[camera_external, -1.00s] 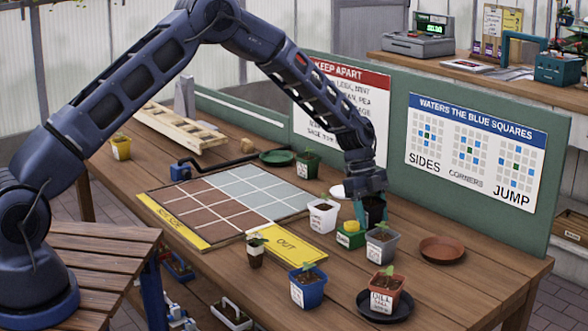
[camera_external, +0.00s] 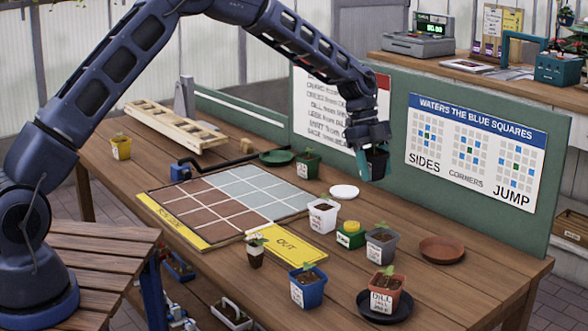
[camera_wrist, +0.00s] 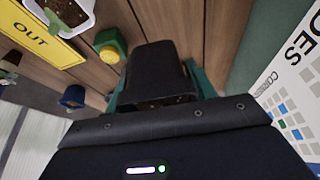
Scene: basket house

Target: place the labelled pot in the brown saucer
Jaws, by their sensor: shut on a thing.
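My gripper (camera_external: 371,160) has teal fingers shut on a black pot (camera_external: 378,160), raised above the back of the table. In the wrist view the black pot (camera_wrist: 152,70) sits between the fingers; no label shows on it. The brown saucer (camera_external: 442,249) lies empty on the table, to the right of and below my gripper in the picture. White labels show on the white pot (camera_external: 323,219), grey pot (camera_external: 381,246), blue pot (camera_external: 308,290) and red pot (camera_external: 382,301). The red pot stands in a black saucer (camera_external: 385,316).
A green and yellow block (camera_external: 350,236) stands between the white and grey pots. A white saucer (camera_external: 344,191) and a green saucer (camera_external: 277,157) lie empty. A grid board (camera_external: 225,200) fills the table's middle. A green panel (camera_external: 460,205) with signs rises along the back.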

